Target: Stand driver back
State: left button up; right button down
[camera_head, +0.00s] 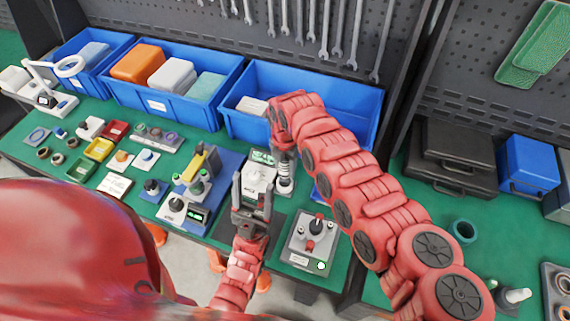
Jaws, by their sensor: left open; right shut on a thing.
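My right gripper (284,152) reaches down from above at the middle of the bench. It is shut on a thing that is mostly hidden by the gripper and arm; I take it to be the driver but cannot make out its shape. A light grey upright cylinder (285,186) shows directly below this gripper; I cannot tell whether it is the driver's lower part or its stand. My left gripper (252,197) is open and empty, with its fingers pointing up the picture, in front of a white device with a green display (262,157).
A blue fixture with a yellow clamp (203,165) stands left of my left gripper. A grey control box (312,243) with a black knob is to the right. Blue bins (235,85) line the back. Small parts crowd the left bench; black cases (452,155) stand right.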

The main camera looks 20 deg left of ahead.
dwell(0.5)
jog(key=shift+f+b, duration=0.5)
jog(key=shift+b, duration=0.3)
jog(key=shift+f+b, duration=0.6)
jog(key=shift+b, duration=0.15)
jog(key=shift+f+b, duration=0.25)
jog(key=shift+b, duration=0.3)
dwell(1.4)
jog(key=shift+c, duration=1.2)
grip_release()
jog(key=shift+r+p, duration=0.4)
jog(key=shift+r, duration=0.25)
jog(key=shift+r+p, duration=1.55)
jog(key=shift+r, duration=2.35)
